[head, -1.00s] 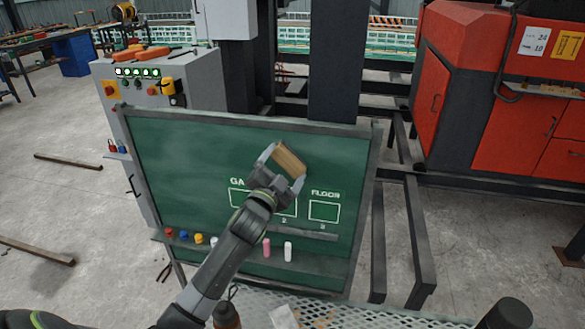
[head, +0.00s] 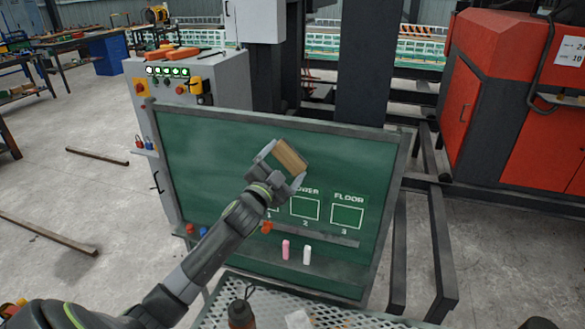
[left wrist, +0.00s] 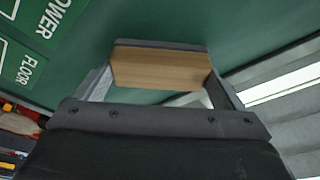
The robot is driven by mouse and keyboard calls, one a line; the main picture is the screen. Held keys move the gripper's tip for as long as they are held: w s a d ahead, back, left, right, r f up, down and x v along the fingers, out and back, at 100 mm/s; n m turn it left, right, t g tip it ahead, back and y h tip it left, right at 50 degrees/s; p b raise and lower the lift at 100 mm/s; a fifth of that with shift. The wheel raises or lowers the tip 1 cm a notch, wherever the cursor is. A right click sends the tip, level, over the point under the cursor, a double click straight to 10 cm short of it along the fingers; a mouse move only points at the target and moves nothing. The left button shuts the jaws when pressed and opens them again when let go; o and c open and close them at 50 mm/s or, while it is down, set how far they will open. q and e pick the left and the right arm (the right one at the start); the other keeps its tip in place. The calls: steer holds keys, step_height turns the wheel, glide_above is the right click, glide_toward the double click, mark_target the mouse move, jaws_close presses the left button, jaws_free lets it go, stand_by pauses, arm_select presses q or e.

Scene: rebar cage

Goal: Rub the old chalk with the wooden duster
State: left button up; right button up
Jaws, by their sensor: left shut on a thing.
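My left gripper (head: 283,166) is shut on the wooden duster (head: 292,156), a pale wood block with a dark grey pad. In the left wrist view the duster (left wrist: 160,70) lies across the jaws, its pad side towards the green chalkboard (head: 200,150). I cannot tell if the pad touches the board. The duster is above the white chalk boxes, one under "FLOOR" (head: 348,198) and one in the middle (head: 305,208). My arm hides most of the left box. Faint pale smears show on the upper board. My right gripper is not in view.
The board's ledge carries a pink chalk (head: 285,250), a white chalk (head: 307,255) and coloured pieces, partly behind my arm. A mesh table (head: 345,318) with a dark bottle (head: 242,313) stands in front. A grey control cabinet (head: 218,85) is behind left, a red machine (head: 500,110) right.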

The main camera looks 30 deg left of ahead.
arm_select(q)
steer(key=shift+s+a, duration=0.1)
steer(key=shift+a, duration=0.2)
steer(key=shift+s+d+f, duration=0.1)
steer(key=shift+s+d, duration=0.15)
steer(key=shift+s, duration=0.65)
steer(key=shift+s+d, duration=0.25)
steer(key=shift+s, duration=0.75)
steer(key=shift+s+d, duration=0.2)
steer(key=shift+s, duration=0.75)
steer(key=s, duration=0.3)
steer(key=shift+d, duration=0.4)
